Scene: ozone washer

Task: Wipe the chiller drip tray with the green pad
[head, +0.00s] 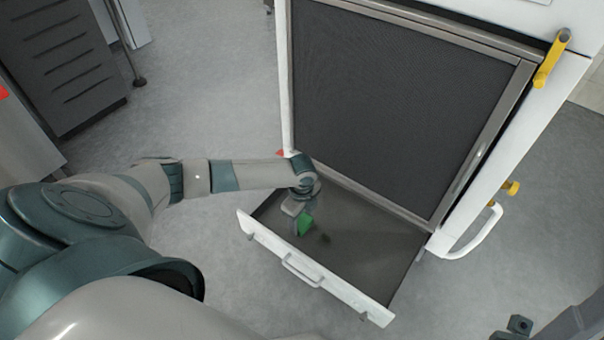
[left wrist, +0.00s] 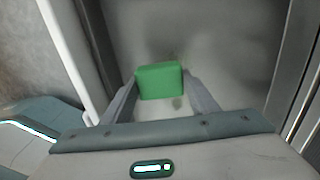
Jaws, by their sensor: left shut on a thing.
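The chiller drip tray (head: 375,258) is a dark, shallow drawer pulled out at the foot of the chiller, with a white front and a bar handle. My left gripper (head: 301,222) is inside the tray area near its left end, pointing down. It is shut on the green pad (head: 305,223). In the left wrist view the green pad (left wrist: 160,82) sits between the two fingers, over the grey tray floor (left wrist: 220,50). I cannot tell whether the pad touches the floor. A dark smudge (head: 323,239) lies on the tray floor just right of the pad.
The chiller (head: 400,110) with its dark mesh panel rises directly behind the tray. A white handle (head: 474,232) and yellow knobs (head: 511,188) stick out on its right side. A dark slatted cabinet (head: 60,65) stands at the far left. Grey floor in front of the tray is clear.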

